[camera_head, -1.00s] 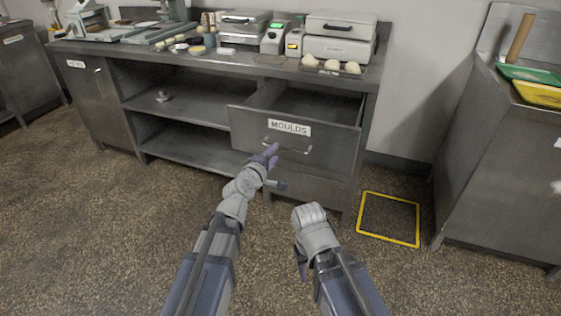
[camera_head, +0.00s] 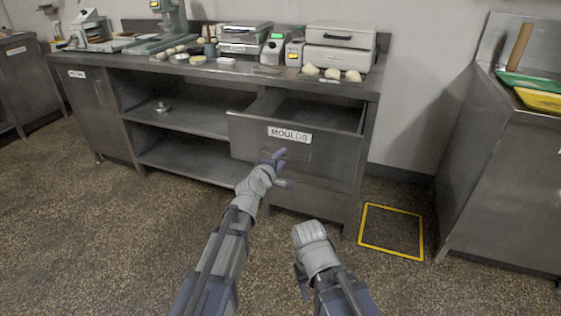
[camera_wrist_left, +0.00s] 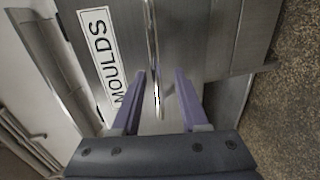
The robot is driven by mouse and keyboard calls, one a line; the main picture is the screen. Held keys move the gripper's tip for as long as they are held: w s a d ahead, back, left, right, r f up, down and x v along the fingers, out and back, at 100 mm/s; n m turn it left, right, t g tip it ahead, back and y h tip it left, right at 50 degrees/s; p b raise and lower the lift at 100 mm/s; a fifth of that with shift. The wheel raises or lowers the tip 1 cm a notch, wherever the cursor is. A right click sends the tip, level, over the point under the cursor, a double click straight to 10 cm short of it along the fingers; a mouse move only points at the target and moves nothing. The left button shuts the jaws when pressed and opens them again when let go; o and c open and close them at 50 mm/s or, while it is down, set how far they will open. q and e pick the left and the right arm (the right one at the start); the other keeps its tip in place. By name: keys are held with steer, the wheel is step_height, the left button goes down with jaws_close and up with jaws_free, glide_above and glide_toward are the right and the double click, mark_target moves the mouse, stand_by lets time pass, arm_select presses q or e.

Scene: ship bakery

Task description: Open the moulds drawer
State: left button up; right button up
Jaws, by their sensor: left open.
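The moulds drawer (camera_head: 330,145) is a grey metal drawer with a white MOULDS label (camera_head: 290,135). It stands partly open, its front out from the counter and its inside visible from above; the label also shows sideways in the left wrist view (camera_wrist_left: 99,50). My left gripper (camera_head: 277,155) is at the drawer front, below the label. In the left wrist view its fingers (camera_wrist_left: 160,72) are apart, with the bar handle (camera_wrist_left: 152,45) running between them. My right gripper (camera_head: 303,290) hangs low in front of the counter, away from the drawer; its finger gap is unclear.
Appliances and dough pieces (camera_head: 332,74) stand on the steel counter (camera_head: 250,70). Open shelves (camera_head: 185,120) lie left of the drawer. A yellow floor square (camera_head: 391,231) lies at right, before another steel cabinet (camera_head: 500,190). The floor in front is clear.

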arm_select(q)
steer(key=shift+c, duration=0.4)
jaws_close()
steer(key=shift+s, duration=0.1)
stand_by(0.9)
